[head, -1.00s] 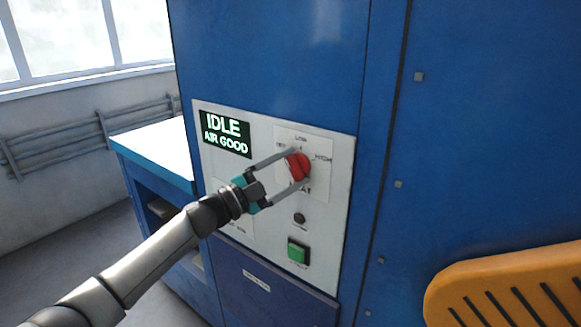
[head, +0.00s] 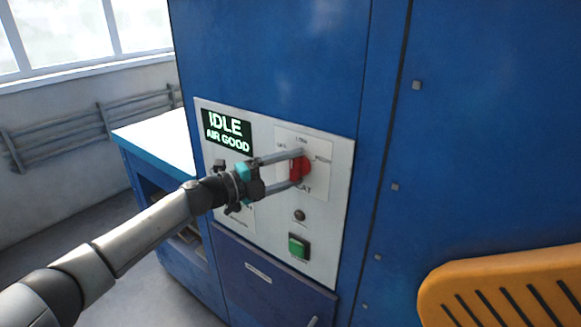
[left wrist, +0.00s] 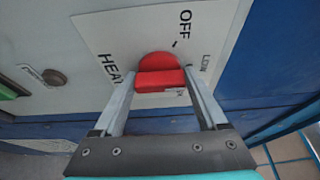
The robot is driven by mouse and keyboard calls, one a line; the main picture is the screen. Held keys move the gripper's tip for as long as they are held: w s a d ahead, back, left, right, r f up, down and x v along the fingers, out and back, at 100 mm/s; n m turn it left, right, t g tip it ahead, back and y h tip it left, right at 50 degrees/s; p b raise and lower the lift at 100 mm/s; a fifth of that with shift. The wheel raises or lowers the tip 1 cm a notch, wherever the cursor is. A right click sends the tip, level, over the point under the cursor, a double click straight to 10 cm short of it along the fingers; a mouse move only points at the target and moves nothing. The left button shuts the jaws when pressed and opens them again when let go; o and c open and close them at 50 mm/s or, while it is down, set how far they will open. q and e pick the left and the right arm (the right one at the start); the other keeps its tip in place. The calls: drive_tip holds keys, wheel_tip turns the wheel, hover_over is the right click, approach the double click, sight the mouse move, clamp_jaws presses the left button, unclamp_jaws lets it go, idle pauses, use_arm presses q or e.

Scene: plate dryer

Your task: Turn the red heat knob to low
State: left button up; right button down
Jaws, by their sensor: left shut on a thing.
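The red heat knob (head: 300,168) sits on the white control panel, with labels around it and one above it reading LOW. In the left wrist view the red knob (left wrist: 160,72) has a raised bar running sideways, with OFF above, LOW at the right and HEAT at the left. The bar lies along the HEAT-to-LOW line; I cannot make out a pointer mark. My left gripper (head: 297,169) is shut on the knob, one finger above and one below it. In the left wrist view its fingers (left wrist: 158,88) are at the bar's two ends. My right gripper is not in view.
The panel's display (head: 227,132) reads IDLE, AIR GOOD. A green button (head: 299,246) and a small dark round control (head: 299,215) sit below the knob. A white-topped blue counter (head: 160,146) stands left, an orange slotted part (head: 505,290) at lower right.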

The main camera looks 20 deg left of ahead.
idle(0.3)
use_arm(q)
drive_tip(key=o, duration=1.3)
drive_tip(key=shift+s+a, duration=0.1)
drive_tip(key=b+v, duration=0.3)
drive_tip(key=v, duration=1.2)
drive_tip(key=shift+b, duration=0.4)
